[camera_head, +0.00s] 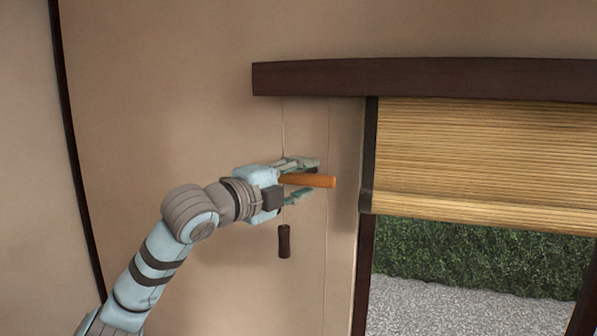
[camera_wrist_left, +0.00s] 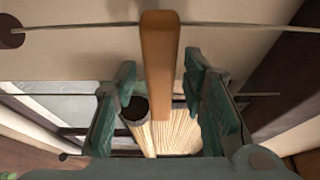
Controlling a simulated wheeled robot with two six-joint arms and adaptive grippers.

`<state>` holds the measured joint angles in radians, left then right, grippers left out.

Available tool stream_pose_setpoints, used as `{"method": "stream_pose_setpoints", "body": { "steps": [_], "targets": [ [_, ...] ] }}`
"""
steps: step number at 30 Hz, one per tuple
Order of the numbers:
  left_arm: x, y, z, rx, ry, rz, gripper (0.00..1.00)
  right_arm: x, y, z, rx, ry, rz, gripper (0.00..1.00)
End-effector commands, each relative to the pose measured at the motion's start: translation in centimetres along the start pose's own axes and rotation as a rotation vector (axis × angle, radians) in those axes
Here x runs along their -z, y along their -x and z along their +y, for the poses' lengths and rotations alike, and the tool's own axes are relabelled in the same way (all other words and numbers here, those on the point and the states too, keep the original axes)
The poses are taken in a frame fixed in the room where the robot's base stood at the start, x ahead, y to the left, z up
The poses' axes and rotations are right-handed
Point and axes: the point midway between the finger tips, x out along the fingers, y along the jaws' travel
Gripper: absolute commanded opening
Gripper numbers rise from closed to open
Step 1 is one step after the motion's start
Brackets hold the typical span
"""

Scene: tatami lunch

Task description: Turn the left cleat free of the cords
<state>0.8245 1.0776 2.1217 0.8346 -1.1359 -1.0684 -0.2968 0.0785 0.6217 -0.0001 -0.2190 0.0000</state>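The cleat (camera_head: 310,181) is an orange-brown wooden bar on the wall left of the window, lying nearly level in the head view. In the left wrist view the cleat (camera_wrist_left: 160,55) stands lengthwise between the fingers of my left gripper (camera_wrist_left: 163,78), with a gap on each side. The gripper is open, one finger above and one below the cleat in the head view. One cord (camera_head: 283,125) hangs down behind the gripper; another cord (camera_head: 328,128) runs down to its right. In the left wrist view a cord (camera_wrist_left: 80,27) passes behind the cleat. Whether the cords touch it is hidden.
A dark pull weight (camera_head: 284,242) hangs below the gripper. A dark beam (camera_head: 420,78) runs above, and a partly lowered bamboo blind (camera_head: 480,150) covers the window's upper part at the right. The wall to the left is bare.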

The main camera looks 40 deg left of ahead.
Motion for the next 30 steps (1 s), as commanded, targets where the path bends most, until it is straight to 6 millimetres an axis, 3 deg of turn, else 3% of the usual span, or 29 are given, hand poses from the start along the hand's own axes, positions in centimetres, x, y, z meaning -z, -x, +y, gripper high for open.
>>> {"method": "stream_pose_setpoints", "body": {
  "steps": [3,10,12,13,18,30],
  "targets": [
    [0.0,0.0,0.1,0.000,0.001,0.001,0.37,-0.2,-0.1,0.0,0.000,0.000,-0.003,0.40],
    [0.0,0.0,0.1,0.000,0.002,0.001,0.00,-0.4,-0.1,0.1,-0.001,0.001,-0.007,0.40],
    [0.0,0.0,0.1,0.001,0.002,0.001,0.00,-0.4,-0.1,0.1,-0.001,0.001,-0.007,0.40],
    [-0.9,0.1,0.2,-0.005,-0.003,-0.007,0.00,-0.4,-0.1,-0.2,0.002,-0.001,-0.007,0.40],
    [0.0,0.0,0.1,0.004,0.009,0.003,0.00,-0.4,-0.2,0.3,-0.004,0.002,-0.007,0.40],
    [0.1,0.0,0.3,0.069,0.163,0.003,0.00,-0.5,-1.4,0.2,-0.004,0.002,-0.006,0.40]
  ]
}}
